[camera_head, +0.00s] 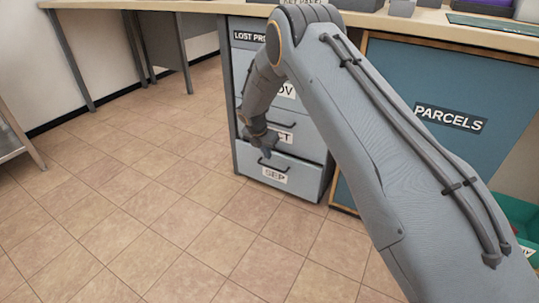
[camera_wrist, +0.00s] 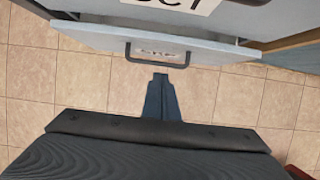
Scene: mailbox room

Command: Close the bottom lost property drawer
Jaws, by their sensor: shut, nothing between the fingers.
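The lost property unit (camera_head: 233,100) stands under the counter, with drawers labelled NOV, OCT and SEP from top to bottom. The bottom drawer (camera_head: 302,182), labelled SEP, stands out a little past the drawer above. In the wrist view the top edge of the bottom drawer (camera_wrist: 215,48) and its dark handle (camera_wrist: 158,62) show, with a gap behind its front. My gripper (camera_head: 266,152) is just in front of the bottom drawer, near its handle. In the wrist view its narrow fingers (camera_wrist: 160,78) are together and empty, pointing at the handle. Whether they touch it I cannot tell.
A blue PARCELS panel (camera_head: 410,75) with a wooden frame is right of the drawers. A green crate (camera_head: 522,222) stands at the far right. The tiled floor (camera_head: 130,210) left and in front is clear. The counter (camera_head: 430,22) runs above.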

